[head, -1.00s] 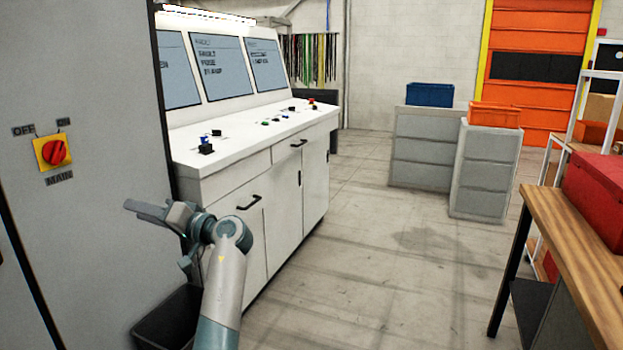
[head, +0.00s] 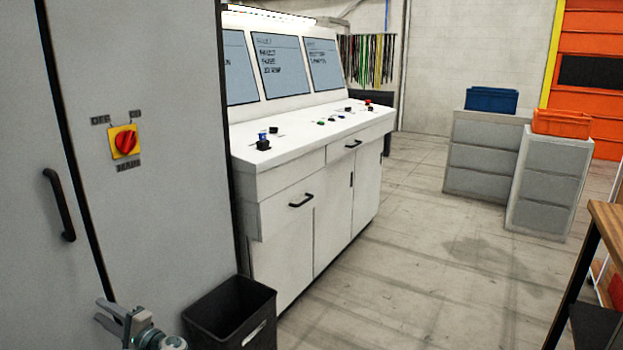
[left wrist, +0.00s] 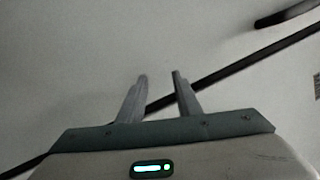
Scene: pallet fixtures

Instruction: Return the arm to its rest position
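My left gripper (head: 118,318) is low at the bottom left of the head view, in front of the grey cabinet (head: 150,210). In the left wrist view its two fingers (left wrist: 158,82) stand apart with nothing between them, facing the cabinet's grey surface, its dark door seam and part of a black handle. Most of my left arm is below the head view's edge. My right gripper is not in view. A red rotary switch on a yellow plate (head: 124,142) is on the cabinet, above and apart from the left gripper.
A black bin (head: 232,312) stands on the floor right of my left gripper. A white control console (head: 310,190) with screens stands beyond the cabinet. Grey drawer units (head: 490,160) stand further back. A wooden-topped table (head: 608,225) is at the right edge. The middle floor is clear.

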